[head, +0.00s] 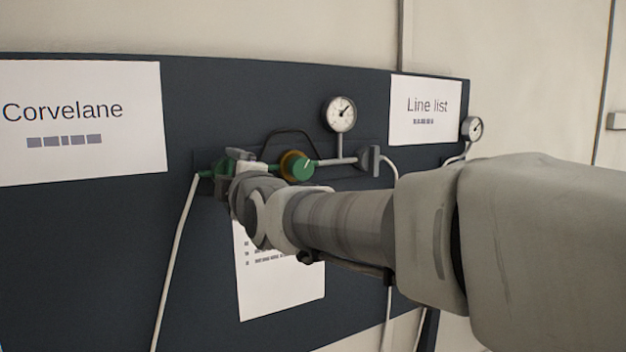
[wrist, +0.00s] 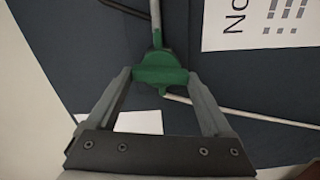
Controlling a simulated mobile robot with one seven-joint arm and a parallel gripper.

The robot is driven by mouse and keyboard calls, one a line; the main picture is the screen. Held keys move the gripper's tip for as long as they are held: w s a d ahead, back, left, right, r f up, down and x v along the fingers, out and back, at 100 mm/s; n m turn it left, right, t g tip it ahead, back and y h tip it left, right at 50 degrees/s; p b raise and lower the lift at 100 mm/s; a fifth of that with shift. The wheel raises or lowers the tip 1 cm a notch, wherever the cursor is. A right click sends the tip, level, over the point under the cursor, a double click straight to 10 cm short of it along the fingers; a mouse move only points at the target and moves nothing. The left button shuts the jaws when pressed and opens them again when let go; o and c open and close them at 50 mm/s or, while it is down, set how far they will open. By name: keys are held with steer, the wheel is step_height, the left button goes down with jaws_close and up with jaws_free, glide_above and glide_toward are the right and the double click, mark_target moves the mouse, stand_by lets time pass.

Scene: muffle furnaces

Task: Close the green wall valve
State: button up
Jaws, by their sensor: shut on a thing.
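The green wall valve (wrist: 160,72) is in the wrist view, on the dark panel, with thin pipe above and below it. My gripper (wrist: 160,78) has one finger on each side of its green part and is shut on it. In the head view, green bits of the valve (head: 218,167) show at the left end of the pipe run. My gripper (head: 232,163) and wrist hide most of the valve there. I cannot tell the handle's exact angle.
A green knob with an amber ring (head: 298,167) sits right of my gripper. A round gauge (head: 340,114) stands above the pipe, and another gauge (head: 472,128) is farther right. A white hose (head: 175,255) hangs at left. Paper signs, including "Corvelane" (head: 80,120), are on the panel.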

steer(key=shift+f+n, duration=0.1)
steer(key=shift+n, duration=1)
steer(key=o, duration=1.1)
steer(key=shift+o, duration=0.2)
steer(key=shift+s+d, duration=0.1)
steer(key=b+v, duration=0.2)
steer(key=v, duration=1.5)
